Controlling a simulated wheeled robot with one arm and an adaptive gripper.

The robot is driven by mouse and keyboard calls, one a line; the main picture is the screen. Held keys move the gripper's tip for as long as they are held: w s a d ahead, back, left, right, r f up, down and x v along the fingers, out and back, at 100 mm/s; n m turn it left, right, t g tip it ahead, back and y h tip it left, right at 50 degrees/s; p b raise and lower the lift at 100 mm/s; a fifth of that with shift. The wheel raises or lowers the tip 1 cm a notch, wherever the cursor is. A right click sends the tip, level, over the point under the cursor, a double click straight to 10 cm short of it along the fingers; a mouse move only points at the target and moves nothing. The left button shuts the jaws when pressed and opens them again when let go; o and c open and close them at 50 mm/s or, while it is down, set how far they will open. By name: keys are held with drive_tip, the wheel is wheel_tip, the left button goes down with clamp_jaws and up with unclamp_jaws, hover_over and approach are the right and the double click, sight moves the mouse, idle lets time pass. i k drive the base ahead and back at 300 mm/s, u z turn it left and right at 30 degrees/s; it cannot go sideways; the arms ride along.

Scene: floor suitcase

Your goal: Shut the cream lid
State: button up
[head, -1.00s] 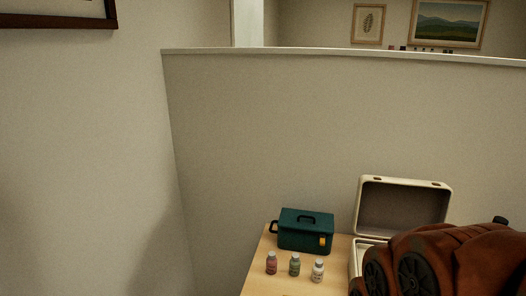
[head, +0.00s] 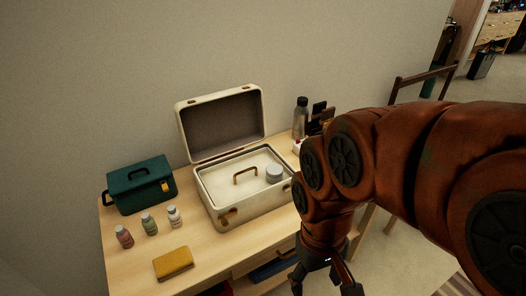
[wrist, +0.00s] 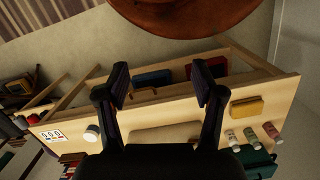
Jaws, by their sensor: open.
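The cream lid (head: 222,124) belongs to a cream suitcase (head: 228,212) on the wooden table. The lid stands open, raised at the back against the wall side, its dark lining facing me. Inside the base are a pale panel with a brown handle (head: 245,174) and a round grey-white container (head: 274,173). My gripper (head: 322,288) hangs at the right, in front of the table edge and apart from the suitcase. In the wrist view my gripper (wrist: 164,84) has its fingers spread with nothing between them.
A green toolbox (head: 140,186), several small bottles (head: 149,223) and a yellow cloth-like block (head: 173,263) are left of the suitcase. A dark-capped bottle (head: 300,118) stands at its right. A chair (head: 424,76) is behind the arm. Bare tabletop (head: 130,272) shows at front left.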

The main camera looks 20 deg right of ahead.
sight(211, 126)
drive_tip(key=z, duration=0.9)
drive_tip(key=i, duration=0.5)
drive_tip(key=u, duration=2.05)
